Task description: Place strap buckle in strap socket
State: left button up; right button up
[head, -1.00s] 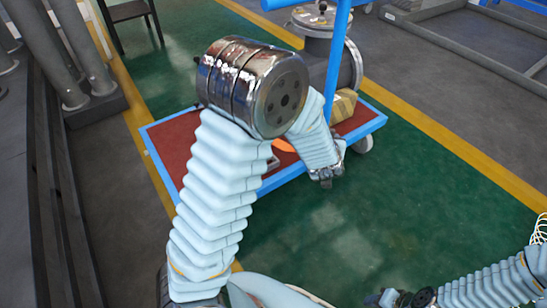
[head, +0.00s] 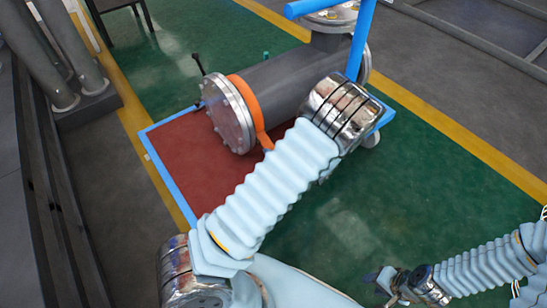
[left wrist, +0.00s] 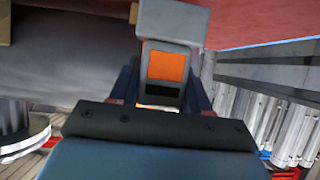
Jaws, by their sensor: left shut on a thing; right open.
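In the left wrist view my left gripper (left wrist: 163,92) is shut on a grey piece with an orange and black window (left wrist: 166,66), seemingly the strap buckle. A pale grey block (left wrist: 172,22) is directly in line above it; I cannot tell whether they are joined. In the head view my left gripper is hidden behind my own arm. An orange strap (head: 246,95) goes around the grey flanged shell (head: 285,85), its lower end passing behind my arm. I cannot make out the strap socket for certain. My right gripper (head: 377,284) is open and empty at the bottom right.
The shell lies on a cart with a red top (head: 190,165) and blue frame (head: 165,180). A blue handle post (head: 361,40) rises beside the shell. Grey pipes (head: 60,60) stand at the far left. Green floor (head: 440,175) is clear to the right.

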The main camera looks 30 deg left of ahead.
pick_arm(q)
jog(key=f, duration=0.2)
jog(key=w+a+f, duration=0.1)
jog(key=f, duration=0.1)
jog(key=w+a+f+b, duration=0.1)
jog(key=f, duration=0.1)
jog(key=shift+a+f, duration=0.1)
jog(key=shift+f, duration=0.2)
jog(key=shift+r, duration=0.1)
jog(key=o, duration=1.2)
jog(key=shift+r, duration=0.1)
jog(key=p+v, duration=0.1)
jog(key=v, duration=1.1)
jog(key=shift+p, duration=0.3)
